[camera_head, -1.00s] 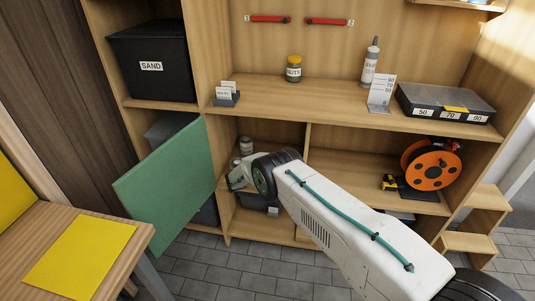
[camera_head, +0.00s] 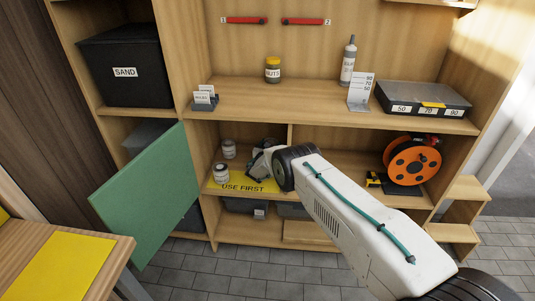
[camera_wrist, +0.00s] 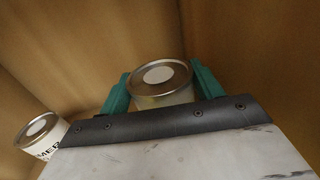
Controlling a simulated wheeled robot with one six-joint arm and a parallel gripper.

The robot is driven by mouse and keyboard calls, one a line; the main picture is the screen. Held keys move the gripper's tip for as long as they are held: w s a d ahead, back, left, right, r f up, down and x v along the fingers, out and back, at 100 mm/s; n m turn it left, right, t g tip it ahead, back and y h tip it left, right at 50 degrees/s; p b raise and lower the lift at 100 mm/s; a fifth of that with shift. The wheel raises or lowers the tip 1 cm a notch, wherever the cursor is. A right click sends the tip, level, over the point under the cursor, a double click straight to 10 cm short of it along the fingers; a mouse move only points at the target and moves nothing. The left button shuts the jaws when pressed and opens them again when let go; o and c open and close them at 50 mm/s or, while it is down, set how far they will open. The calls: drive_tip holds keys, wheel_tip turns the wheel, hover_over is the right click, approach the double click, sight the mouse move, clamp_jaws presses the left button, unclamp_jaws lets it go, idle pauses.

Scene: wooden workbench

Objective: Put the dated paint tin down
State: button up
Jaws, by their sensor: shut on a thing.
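My gripper (camera_head: 258,160) is inside the lower shelf bay, over the back of a yellow "USE FIRST" mat (camera_head: 243,187). In the wrist view its teal fingers are shut on a paint tin (camera_wrist: 160,92) with a silver rim and a pale round lid patch. The tin looks upright; its date is not readable and I cannot tell whether its base touches the mat. The gripper hides it in the head view. Two other tins stand left of the gripper, a rear tin (camera_head: 229,149) and a front tin (camera_head: 221,173). A tin lettered "MER" (camera_wrist: 42,130) shows at left in the wrist view.
The open green door (camera_head: 150,198) is left of the bay. An orange cable reel (camera_head: 412,160) and a small yellow tool (camera_head: 374,180) are at the right of the shelf. The upper shelf (camera_head: 310,100) is just above my arm. Dark bins (camera_head: 240,206) sit below.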

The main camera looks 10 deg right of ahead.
drive_tip(key=shift+f, duration=2.35)
drive_tip(key=shift+f, duration=0.2)
drive_tip(key=o, duration=1.2)
drive_tip(key=shift+o, duration=0.2)
drive_tip(key=shift+a+r, duration=0.1)
drive_tip(key=shift+r, duration=0.05)
drive_tip(key=shift+s+a, duration=0.2)
drive_tip(key=shift+s, duration=0.15)
drive_tip(key=v, duration=1.1)
drive_tip(key=shift+s, duration=0.1)
